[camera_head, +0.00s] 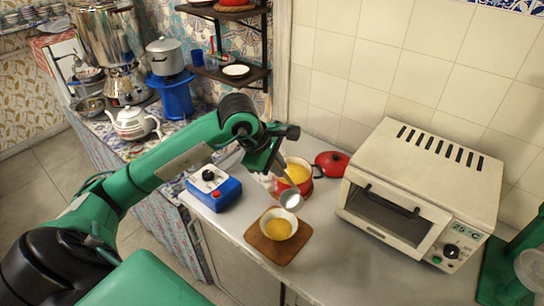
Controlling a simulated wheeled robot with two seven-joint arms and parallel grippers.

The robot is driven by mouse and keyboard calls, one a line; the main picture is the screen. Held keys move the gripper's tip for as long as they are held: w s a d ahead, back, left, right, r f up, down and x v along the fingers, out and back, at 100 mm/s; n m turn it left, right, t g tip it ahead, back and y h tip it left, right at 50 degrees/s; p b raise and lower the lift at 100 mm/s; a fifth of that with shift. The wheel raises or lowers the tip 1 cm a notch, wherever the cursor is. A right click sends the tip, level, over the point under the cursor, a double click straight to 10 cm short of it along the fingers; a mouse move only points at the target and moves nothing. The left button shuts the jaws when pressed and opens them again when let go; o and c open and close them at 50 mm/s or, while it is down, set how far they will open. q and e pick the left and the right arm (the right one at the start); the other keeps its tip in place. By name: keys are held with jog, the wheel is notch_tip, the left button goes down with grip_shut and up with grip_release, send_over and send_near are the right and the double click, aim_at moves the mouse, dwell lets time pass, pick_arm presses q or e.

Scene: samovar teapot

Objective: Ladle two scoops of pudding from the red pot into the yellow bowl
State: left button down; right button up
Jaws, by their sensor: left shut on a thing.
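The red pot (306,187) stands on the counter with its lid off and yellow pudding (297,173) inside. In front of it, a pale bowl (291,216) with yellow pudding (278,229) in it sits on a brown wooden board (254,236). My left gripper (274,161) is shut on the ladle, at the left side of the pot. The ladle's metal cup (290,199) hangs between the pot and the bowl, above the bowl's far edge. What the cup holds cannot be made out.
A teapot (131,122) and samovar (125,85) stand farther left. The front counter is clear.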

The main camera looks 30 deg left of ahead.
pick_arm(q)
jog(key=w+g+p, duration=0.1)
jog(key=p, duration=0.1)
jog(key=w+d+g+y+p, duration=0.1)
jog(key=p, duration=0.1)
jog(key=w+d+r+g+p, duration=0.1)
jog(key=w+p, duration=0.1)
jog(key=shift+d+y, duration=0.15)
jog(key=shift+y, duration=0.25)
jog(key=shift+w+d+g+p, duration=0.15)
jog(key=shift+w+g+p, duration=0.15)
jog(key=shift+w+d+f+g+y+p, duration=0.3)
jog(key=shift+w+d+f+g+y, duration=0.05)
jog(key=shift+w+g+y, duration=0.2)
